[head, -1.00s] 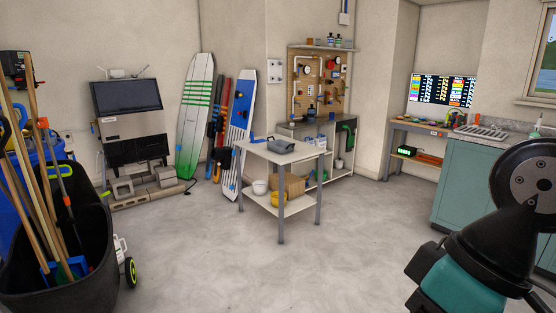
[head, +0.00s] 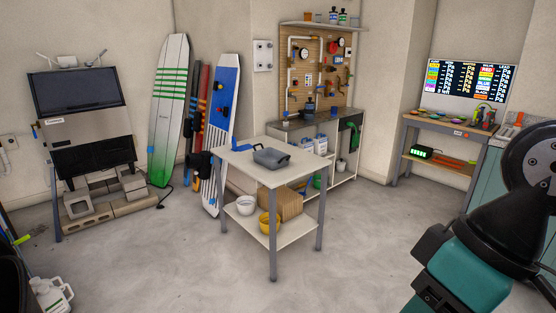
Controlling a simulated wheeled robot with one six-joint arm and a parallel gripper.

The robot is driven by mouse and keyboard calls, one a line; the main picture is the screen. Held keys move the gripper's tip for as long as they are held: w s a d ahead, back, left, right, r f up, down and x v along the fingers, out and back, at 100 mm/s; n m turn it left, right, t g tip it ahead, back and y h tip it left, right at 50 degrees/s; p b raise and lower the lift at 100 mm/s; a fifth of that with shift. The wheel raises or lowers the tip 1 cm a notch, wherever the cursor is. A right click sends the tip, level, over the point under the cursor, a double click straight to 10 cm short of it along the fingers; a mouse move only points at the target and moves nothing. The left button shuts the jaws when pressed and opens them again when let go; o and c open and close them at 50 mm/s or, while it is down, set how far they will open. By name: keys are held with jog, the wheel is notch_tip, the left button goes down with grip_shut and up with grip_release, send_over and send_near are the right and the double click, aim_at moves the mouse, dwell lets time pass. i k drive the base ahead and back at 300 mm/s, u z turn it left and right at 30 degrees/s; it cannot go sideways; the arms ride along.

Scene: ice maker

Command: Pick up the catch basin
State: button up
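A grey basin-like container with a handle, which looks like the catch basin (head: 271,158), sits upright on the top of a small white table (head: 240,167) with grey legs, in the middle of the head view. It is small in the picture, so its inside is hard to make out. My arm shows at the lower right, well apart from the table. My gripper is not in the frame. Nothing is seen touching the basin.
The table's lower shelf holds a white bowl (head: 246,205), a yellow pot (head: 267,223) and a cardboard box (head: 284,203). Surfboards lean on the wall behind. A workbench (head: 300,124) stands behind right. The floor (head: 170,265) in front of the table is clear.

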aim_at(272, 159)
jog(key=u, duration=0.15)
jog(key=i, duration=2.55)
jog(key=u, duration=0.35)
jog(key=i, duration=1)
jog(key=u, duration=0.1)
